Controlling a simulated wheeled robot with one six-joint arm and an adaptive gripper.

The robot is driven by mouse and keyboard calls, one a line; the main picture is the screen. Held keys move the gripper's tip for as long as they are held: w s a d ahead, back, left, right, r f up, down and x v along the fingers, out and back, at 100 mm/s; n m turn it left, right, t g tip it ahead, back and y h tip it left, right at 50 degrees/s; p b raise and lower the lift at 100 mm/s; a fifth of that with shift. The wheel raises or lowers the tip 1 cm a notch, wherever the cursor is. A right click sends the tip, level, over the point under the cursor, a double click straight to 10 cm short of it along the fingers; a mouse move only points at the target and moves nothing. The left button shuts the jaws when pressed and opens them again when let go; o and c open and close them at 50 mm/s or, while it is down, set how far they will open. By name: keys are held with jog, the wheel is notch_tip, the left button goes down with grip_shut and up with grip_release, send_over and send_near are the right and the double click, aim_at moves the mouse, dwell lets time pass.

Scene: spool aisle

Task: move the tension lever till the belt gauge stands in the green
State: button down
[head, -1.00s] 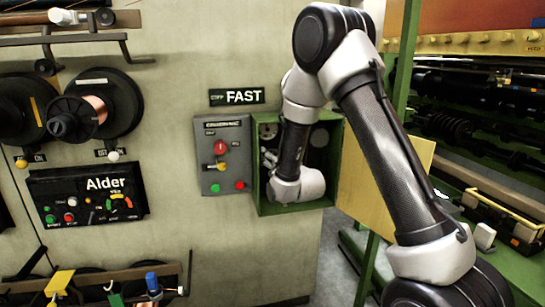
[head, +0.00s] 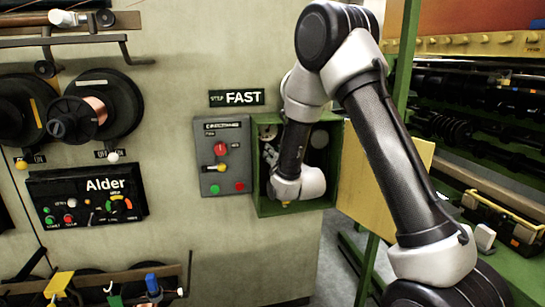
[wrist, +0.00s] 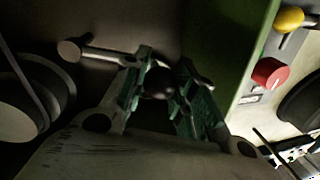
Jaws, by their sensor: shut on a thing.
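My gripper (wrist: 165,78) is shut on a dark ball knob (wrist: 158,83), which shows between its two greenish fingers in the wrist view. The Alder panel (head: 100,185) has a small coloured arc, too small to read.
A grey control box (head: 211,150) with red and yellow knobs stands close left of the green box. The yellowish door (head: 370,180) hangs open at right. In the wrist view a metal rod (wrist: 100,53) and a round wheel (wrist: 20,105) lie left of the fingers.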

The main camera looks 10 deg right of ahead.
jog(key=c, duration=1.1)
grip_release()
jog(key=s+d, duration=0.1)
jog(key=s, duration=0.6)
jog(key=shift+s, duration=0.2)
jog(key=shift+d+f, duration=0.1)
jog(key=shift+f, duration=0.05)
